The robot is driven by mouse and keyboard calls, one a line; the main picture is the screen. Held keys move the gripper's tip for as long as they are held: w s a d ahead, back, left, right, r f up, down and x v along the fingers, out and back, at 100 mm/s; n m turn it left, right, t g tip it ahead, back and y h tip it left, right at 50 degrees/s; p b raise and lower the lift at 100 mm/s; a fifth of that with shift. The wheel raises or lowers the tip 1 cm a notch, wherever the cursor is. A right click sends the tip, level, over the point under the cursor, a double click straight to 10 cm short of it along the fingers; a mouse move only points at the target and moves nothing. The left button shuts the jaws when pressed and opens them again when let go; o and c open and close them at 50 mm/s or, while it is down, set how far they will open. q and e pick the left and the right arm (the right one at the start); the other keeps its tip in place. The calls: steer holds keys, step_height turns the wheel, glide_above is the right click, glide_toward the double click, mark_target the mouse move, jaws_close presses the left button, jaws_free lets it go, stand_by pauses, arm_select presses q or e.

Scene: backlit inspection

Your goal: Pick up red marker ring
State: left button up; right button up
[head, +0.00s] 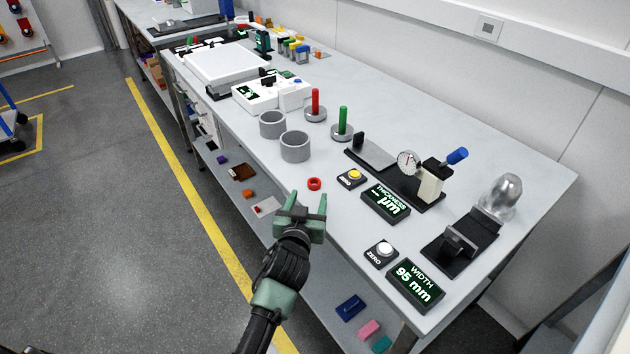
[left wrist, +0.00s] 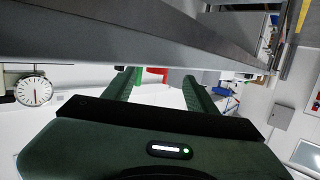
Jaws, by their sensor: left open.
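The red marker ring (head: 314,184) lies flat on the pale bench top near its front edge. My left gripper (head: 302,195) is open and empty, with its two green fingers pointing toward the bench just in front of the ring. The ring appears just beyond the right fingertip in the head view; whether they touch I cannot tell. In the left wrist view the open fingers (left wrist: 162,82) show, with a small red patch (left wrist: 157,71) between them that I cannot identify for sure. My right gripper is not in view.
Two grey cups (head: 295,146) stand behind the ring. A red peg (head: 315,103) and a green peg (head: 343,122) stand on round bases beyond. Bare bench lies around the ring.

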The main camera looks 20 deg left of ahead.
mark_target(314, 184)
arm_select(q)
steer(key=shift+w+r, duration=0.1)
steer(key=shift+w, duration=0.35)
steer(key=x, duration=0.5)
steer(key=shift+w+d+r+p, duration=0.1)
steer(key=shift+w+r+p, duration=0.05)
steer(key=shift+r+p, duration=0.15)
jaws_close()
